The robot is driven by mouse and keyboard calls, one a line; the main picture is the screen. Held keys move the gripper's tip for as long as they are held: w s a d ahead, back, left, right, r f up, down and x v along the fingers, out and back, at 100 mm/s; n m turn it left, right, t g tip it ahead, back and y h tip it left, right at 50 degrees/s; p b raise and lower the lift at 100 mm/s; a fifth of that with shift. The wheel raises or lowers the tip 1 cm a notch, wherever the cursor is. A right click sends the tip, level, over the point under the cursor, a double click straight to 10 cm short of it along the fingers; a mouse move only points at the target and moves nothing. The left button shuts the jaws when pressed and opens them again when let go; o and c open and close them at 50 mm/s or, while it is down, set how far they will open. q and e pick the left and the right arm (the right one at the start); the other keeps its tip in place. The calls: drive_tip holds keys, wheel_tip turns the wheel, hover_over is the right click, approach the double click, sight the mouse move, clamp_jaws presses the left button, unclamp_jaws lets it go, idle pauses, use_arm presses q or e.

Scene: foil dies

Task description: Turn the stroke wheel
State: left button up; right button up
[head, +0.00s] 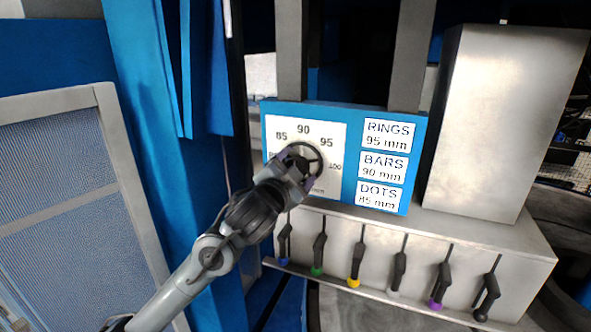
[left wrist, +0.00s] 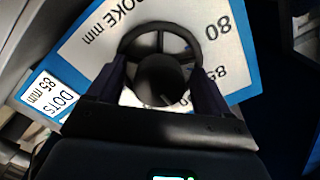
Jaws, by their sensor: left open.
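The stroke wheel is a dark round handwheel (head: 313,150) with spokes and a thick hub, on a white dial plate (head: 332,118) marked 85, 90, 95 and 100. In the left wrist view the wheel (left wrist: 160,75) is upper centre, and the plate shows "80", "85" and part of "STROKE mm". My left gripper (head: 298,168) is at the wheel, and it partly hides the wheel and lower dial in the head view. Its fingers are open, one on each side of the wheel; whether they touch it I cannot tell. My right gripper is not in view.
Right of the dial, a blue panel (head: 354,150) carries labels: RINGS 95 mm, BARS 90 mm, DOTS 85 mm. Below, several colour-tipped levers (head: 355,265) line a metal housing (head: 520,250). A metal box (head: 495,120) stands at right, a mesh panel (head: 60,150) at left.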

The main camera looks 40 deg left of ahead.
use_arm(q)
drive_tip(key=shift+s, duration=0.1)
drive_tip(key=v, duration=1)
drive_tip(key=shift+s+d+b, duration=0.15)
drive_tip(key=shift+s+b, duration=0.15)
drive_tip(key=shift+b, duration=0.05)
